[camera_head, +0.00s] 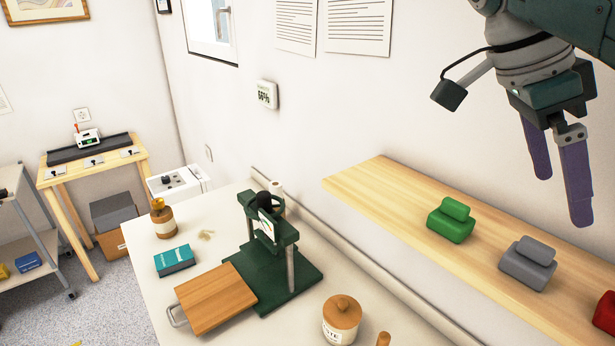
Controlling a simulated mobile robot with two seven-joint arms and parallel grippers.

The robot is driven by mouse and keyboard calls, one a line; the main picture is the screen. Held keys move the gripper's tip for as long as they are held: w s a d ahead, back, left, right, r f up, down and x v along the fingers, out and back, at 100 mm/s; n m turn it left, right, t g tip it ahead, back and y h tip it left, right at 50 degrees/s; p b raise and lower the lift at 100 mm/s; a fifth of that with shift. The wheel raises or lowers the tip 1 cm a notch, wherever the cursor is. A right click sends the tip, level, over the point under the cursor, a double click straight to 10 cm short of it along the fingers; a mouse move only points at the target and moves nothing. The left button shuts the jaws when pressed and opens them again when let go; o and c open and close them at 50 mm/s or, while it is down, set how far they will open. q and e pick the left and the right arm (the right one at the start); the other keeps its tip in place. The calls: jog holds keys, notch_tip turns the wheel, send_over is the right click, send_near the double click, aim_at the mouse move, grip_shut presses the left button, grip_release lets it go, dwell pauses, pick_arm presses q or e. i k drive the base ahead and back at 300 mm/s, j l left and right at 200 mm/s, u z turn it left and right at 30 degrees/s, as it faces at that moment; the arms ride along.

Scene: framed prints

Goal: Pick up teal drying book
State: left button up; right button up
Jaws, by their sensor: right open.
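The teal book (174,261) lies flat on the white table (150,300), left of the dark green press and behind the wooden board. Light lettering shows on its front edge. My right gripper (565,200) hangs at the upper right, in front of the wall and above the wooden shelf. Its two purple fingers are apart and nothing is between them. It is far to the right of the teal book. My left gripper is not in view.
A dark green press (270,240) stands beside the book, with a handled wooden board (215,298) in front. The wall shelf (400,190) holds green, grey and red blocks.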

aim_at(170, 261)
jog(key=u, duration=0.8)
